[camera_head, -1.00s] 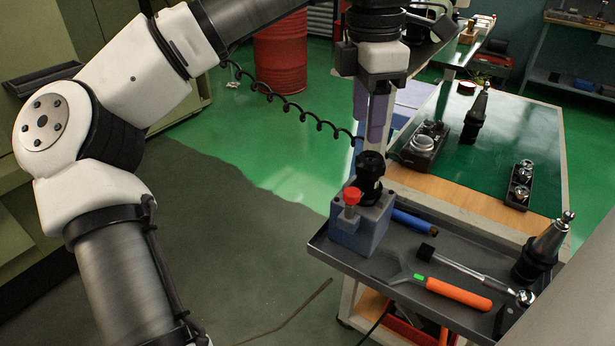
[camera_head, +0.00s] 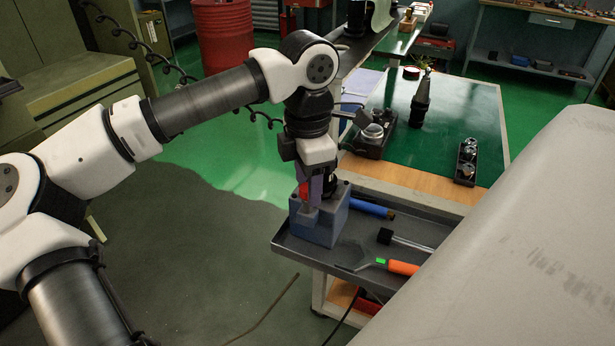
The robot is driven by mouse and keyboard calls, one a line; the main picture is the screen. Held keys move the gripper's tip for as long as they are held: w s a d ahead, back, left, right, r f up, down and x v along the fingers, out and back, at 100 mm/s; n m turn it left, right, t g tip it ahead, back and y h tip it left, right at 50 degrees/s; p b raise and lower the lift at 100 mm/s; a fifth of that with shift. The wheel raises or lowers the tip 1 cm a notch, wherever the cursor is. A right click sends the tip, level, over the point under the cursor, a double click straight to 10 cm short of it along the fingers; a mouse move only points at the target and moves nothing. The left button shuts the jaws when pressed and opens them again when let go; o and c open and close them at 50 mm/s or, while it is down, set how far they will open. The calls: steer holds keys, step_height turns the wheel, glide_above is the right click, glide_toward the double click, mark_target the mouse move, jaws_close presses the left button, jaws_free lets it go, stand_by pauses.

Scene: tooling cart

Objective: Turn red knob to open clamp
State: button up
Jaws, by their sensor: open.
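The blue-grey clamp block (camera_head: 320,226) stands upright at the left end of the grey tray. Its red knob (camera_head: 303,190) shows only in part, just above the block's left side. My gripper (camera_head: 311,194) points down over the block with its purplish fingers low at the knob. The fingers are open. One finger covers part of the knob, and I cannot tell whether they touch it. The black tool socket (camera_head: 330,187) on the block shows partly behind my gripper.
The tray (camera_head: 287,247) also holds a blue-handled tool (camera_head: 370,208), a black-headed tool (camera_head: 386,237) and an orange-handled tool (camera_head: 402,267). A big grey surface (camera_head: 500,230) fills the right and hides the tray's right end. Black holders stand on the green bench (camera_head: 440,125) behind.

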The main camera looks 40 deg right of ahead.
steer(key=shift+f, duration=0.15)
steer(key=shift+c, duration=0.4)
steer(key=c, duration=0.9)
